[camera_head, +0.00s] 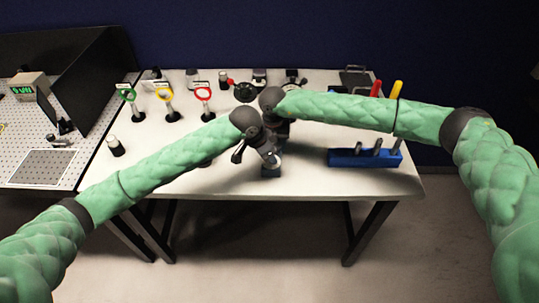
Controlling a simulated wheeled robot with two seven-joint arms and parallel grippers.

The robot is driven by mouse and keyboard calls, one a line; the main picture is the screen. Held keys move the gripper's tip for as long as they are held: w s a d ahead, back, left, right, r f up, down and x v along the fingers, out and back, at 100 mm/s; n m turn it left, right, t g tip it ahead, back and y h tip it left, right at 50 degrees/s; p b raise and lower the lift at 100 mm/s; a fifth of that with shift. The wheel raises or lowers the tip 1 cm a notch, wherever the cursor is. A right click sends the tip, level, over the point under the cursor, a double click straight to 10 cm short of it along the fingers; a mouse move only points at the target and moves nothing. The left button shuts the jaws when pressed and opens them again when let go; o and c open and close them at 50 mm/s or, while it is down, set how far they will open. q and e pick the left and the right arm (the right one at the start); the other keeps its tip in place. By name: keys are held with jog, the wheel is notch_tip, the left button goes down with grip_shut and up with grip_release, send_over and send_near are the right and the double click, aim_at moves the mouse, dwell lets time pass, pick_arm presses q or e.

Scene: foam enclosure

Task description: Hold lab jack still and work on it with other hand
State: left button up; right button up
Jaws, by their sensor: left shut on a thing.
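The lab jack (270,173) is a small dark blue block near the front edge of the white table, mostly covered by my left gripper. My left gripper (271,160) reaches down onto it from above and is shut on it. My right gripper (283,130) hangs just behind the left one, close to the jack. Its fingers are small, dark and partly hidden, so I cannot tell whether they are open or touch the jack.
A blue rack (340,160) with tools stands at the right, under my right arm. Green (127,95), yellow (164,95) and red (203,94) ring stands are at the back left. The front left tabletop is clear.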

pick_arm(q)
jog(key=shift+m, duration=0.3)
jog(key=o, duration=1)
jog(key=shift+r, duration=0.15)
jog(key=v, duration=1.1)
jog(key=shift+a+r, duration=0.2)
jog(key=shift+r, duration=0.1)
jog(key=shift+c, duration=0.3)
